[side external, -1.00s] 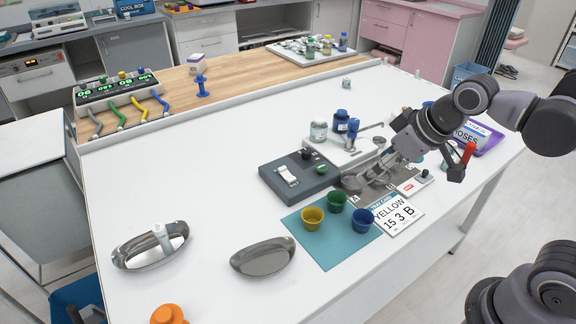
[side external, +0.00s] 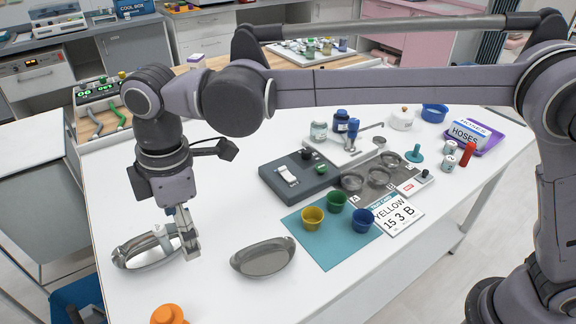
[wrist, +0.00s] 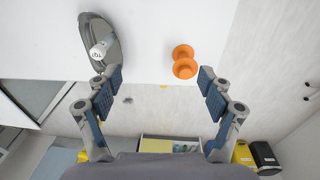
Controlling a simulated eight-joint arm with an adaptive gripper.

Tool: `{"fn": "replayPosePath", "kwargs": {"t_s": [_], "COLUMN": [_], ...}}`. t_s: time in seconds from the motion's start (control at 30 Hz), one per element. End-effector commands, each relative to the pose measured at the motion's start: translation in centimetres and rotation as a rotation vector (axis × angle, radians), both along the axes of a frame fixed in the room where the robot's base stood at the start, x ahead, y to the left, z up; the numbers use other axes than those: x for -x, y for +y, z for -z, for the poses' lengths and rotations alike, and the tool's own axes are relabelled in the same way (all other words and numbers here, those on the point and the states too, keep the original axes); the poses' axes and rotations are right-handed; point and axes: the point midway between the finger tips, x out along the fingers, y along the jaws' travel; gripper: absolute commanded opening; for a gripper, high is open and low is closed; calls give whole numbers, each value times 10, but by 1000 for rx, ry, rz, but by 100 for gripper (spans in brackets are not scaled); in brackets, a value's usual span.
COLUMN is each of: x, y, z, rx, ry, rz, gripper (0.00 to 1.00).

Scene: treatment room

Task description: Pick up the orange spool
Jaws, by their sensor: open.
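The orange spool (side external: 168,314) is at the near edge of the white table, cut off by the bottom of the side external view. In the wrist view the orange spool (wrist: 185,62) shows whole, with two round flanges, near the table edge. My gripper (side external: 187,257) points down between the two metal kidney dishes. In the wrist view my gripper (wrist: 160,82) is open and empty, and the spool appears ahead between its fingertips, right of centre and apart from them.
A kidney dish (side external: 132,254) holding a white labelled bottle (wrist: 101,49) lies beside my gripper. An empty kidney dish (side external: 262,258) lies to its right. A teal mat (side external: 325,250) with yellow, green and blue cups is further right.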

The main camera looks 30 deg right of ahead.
Motion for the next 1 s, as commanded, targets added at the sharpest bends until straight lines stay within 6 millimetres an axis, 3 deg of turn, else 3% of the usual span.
{"fn": "replayPosePath", "kwargs": {"t_s": [0.03, 0.1, 0.3, 0.47, 0.7, 1.0], "x": [8, 18, 39, 43, 43, 44], "y": [22, 44, 80, 85, 85, 84], "z": [9, 18, 37, 49, 83, 104], "rx": [17, 37, 73, 81, 80, 80], "ry": [13, 27, 53, 59, 59, 58], "rz": [-65, -139, -270, -293, -291, -290], "gripper": [80, 80, 80, 80, 80, 80]}}
